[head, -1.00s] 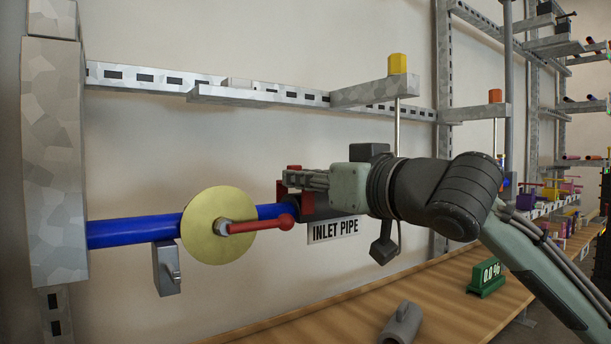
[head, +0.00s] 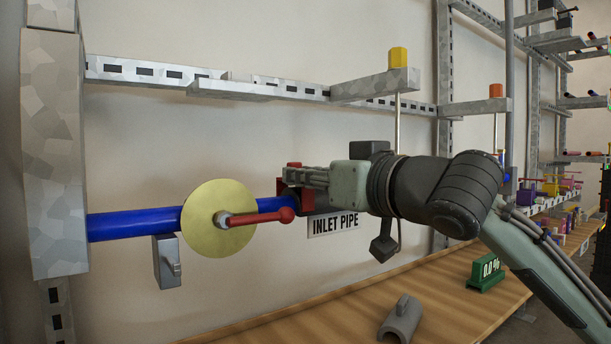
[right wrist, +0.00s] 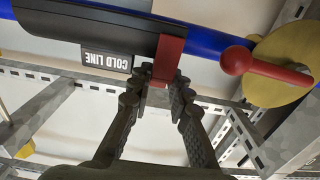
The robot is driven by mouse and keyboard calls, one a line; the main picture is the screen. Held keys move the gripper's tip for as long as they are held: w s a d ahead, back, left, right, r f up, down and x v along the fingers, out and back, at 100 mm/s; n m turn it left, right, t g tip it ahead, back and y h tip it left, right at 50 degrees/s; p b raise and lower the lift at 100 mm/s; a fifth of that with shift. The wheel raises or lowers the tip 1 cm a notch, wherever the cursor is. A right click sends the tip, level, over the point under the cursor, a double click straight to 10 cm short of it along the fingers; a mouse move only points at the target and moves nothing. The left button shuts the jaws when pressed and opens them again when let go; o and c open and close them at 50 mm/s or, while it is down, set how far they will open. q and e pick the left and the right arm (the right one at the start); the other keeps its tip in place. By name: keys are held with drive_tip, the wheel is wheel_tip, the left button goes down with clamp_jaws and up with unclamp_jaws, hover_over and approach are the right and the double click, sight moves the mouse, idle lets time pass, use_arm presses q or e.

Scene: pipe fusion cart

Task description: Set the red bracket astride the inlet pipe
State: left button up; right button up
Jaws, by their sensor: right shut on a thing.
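The red bracket (right wrist: 170,62) is in my right gripper (right wrist: 158,95), which is shut on its lower part in the right wrist view. In the head view the bracket (head: 281,189) shows partly behind my right gripper (head: 292,178), at the right end of the visible blue inlet pipe (head: 135,227). My left gripper is not in view.
A brass disc (head: 205,228) with a red lever (head: 262,217) sits on the pipe left of the bracket. A white INLET PIPE label (head: 333,223) is below the gripper. A grey part (head: 402,322) and a green readout (head: 486,273) stand on the wooden bench (head: 330,318).

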drive_tip(key=shift+f, duration=0.1)
idle(0.3)
drive_tip(key=shift+f, duration=0.3)
idle(1.2)
drive_tip(key=o, duration=0.9)
